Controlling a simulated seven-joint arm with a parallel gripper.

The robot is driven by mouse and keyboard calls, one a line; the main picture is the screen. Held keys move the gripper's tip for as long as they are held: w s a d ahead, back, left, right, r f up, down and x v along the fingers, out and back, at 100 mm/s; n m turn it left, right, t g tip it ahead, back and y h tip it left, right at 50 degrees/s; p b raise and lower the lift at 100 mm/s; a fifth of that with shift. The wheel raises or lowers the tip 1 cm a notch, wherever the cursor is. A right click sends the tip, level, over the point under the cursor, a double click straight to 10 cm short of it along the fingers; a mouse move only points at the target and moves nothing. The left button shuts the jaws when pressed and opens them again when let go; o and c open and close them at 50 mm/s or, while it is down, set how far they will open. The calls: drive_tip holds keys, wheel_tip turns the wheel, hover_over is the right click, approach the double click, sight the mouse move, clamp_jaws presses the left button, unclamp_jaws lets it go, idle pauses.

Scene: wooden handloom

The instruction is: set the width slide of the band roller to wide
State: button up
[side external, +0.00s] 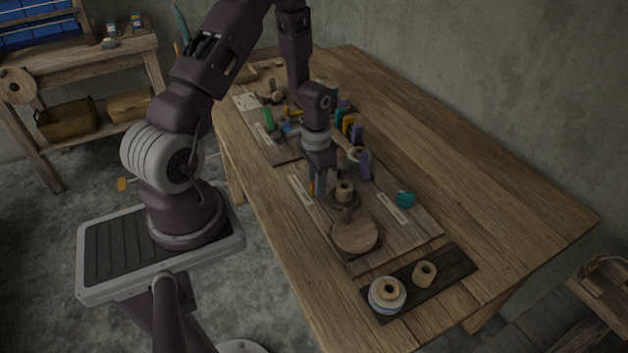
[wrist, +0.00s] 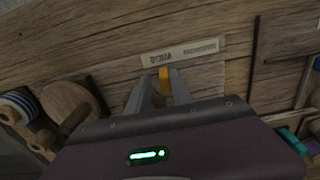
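The band roller's width slide seems to be the small yellow-orange tab (wrist: 165,78) beside a pale label strip (wrist: 184,52), whose lettering I cannot read surely. The tab also shows in the side view (side external: 311,188), close to the label (side external: 301,189) at the board's left edge. My gripper (wrist: 160,85) points down at the tab, its two grey fingers apart on either side. The tab appears nearer the right finger, with a gap on the left; contact is unclear. My gripper in the side view (side external: 317,188) partly hides this area.
A spool on a peg (side external: 345,191) and a round wooden disc (side external: 355,235) stand close by. A dark tray (side external: 440,278) holds two spools. The table's right side (side external: 480,190) is clear.

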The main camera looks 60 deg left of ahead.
drive_tip(key=shift+o, duration=0.7)
drive_tip(key=shift+a, duration=0.1)
wheel_tip(320, 180, up, 7)
drive_tip(key=shift+r, duration=0.2)
drive_tip(key=s+d+r+t, duration=0.1)
drive_tip(key=d+r, duration=0.2)
drive_tip(key=r, duration=0.3)
drive_tip(key=s+d+r+t+y, duration=0.1)
drive_tip(key=d+r, duration=0.2)
drive_tip(key=r, duration=0.3)
drive_tip(key=s+d+r+t, duration=0.1)
drive_tip(key=d+r, duration=0.2)
drive_tip(key=r, duration=0.3)
drive_tip(key=s+d+r+t, duration=0.1)
drive_tip(key=s+d+r, duration=0.2)
drive_tip(key=s, duration=0.3)
drive_tip(key=s+d+r+t+h, duration=0.1)
drive_tip(key=s+d+r, duration=0.3)
drive_tip(key=s, duration=0.1)
drive_tip(key=shift+s+d+t, duration=0.3)
drive_tip(key=shift+s+d, duration=0.05)
drive_tip(key=shift+s, duration=0.05)
